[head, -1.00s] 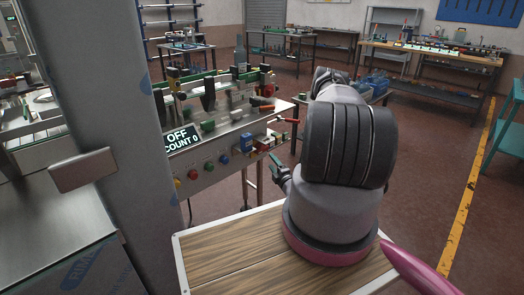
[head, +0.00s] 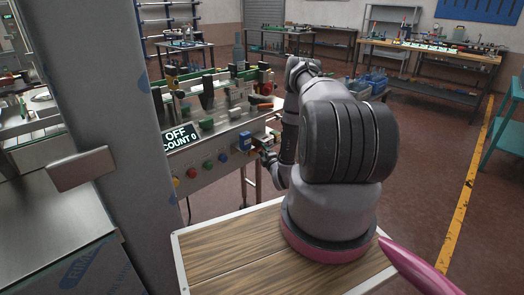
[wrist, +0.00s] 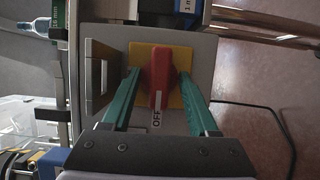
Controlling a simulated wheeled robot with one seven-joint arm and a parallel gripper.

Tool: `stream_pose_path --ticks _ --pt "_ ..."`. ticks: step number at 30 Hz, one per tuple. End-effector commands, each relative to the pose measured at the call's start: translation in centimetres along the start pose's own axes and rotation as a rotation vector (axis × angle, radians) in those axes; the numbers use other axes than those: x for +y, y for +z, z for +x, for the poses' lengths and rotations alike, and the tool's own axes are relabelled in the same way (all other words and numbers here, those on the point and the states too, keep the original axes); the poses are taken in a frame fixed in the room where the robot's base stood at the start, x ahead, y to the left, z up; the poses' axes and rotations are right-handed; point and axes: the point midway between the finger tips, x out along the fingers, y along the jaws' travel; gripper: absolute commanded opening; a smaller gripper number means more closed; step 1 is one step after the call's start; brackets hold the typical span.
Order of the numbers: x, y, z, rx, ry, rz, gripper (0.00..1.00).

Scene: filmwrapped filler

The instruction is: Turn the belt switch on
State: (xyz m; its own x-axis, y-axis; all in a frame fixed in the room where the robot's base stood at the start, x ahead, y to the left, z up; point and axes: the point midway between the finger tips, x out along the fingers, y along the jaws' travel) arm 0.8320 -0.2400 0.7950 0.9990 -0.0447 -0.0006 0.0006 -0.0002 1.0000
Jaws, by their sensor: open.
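The belt switch (wrist: 160,72) is a red handle on a yellow plate, on a grey panel in the wrist view. Its handle lies along the picture's vertical, with its near end close to an "OFF" label (wrist: 157,117). My gripper (wrist: 159,80) is open, its two teal fingers on either side of the red handle. I cannot tell whether they touch it. In the head view my gripper (head: 267,157) is at the right end of the machine (head: 210,178), and the switch is hidden there. The machine's display (head: 181,137) reads "OFF, COUNT 0".
Coloured buttons (head: 207,165) line the machine's front. A blue box (head: 245,141) sits beside my gripper. A grey pillar (head: 95,110) and a steel cabinet (head: 60,235) stand at the left. A black cable (wrist: 270,115) runs right of the panel.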

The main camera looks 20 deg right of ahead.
Motion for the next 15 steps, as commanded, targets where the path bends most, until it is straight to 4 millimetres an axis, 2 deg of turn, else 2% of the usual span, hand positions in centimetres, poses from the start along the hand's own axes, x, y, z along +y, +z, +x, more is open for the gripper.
stream_pose_path --ticks 2,7,15 --pt "0.01 0.00 -0.01 0.000 0.000 0.000 0.60" --pt "0.01 -0.01 -0.02 0.000 0.000 0.000 0.00" --pt "0.03 -0.02 -0.02 0.000 -0.004 0.010 0.00"
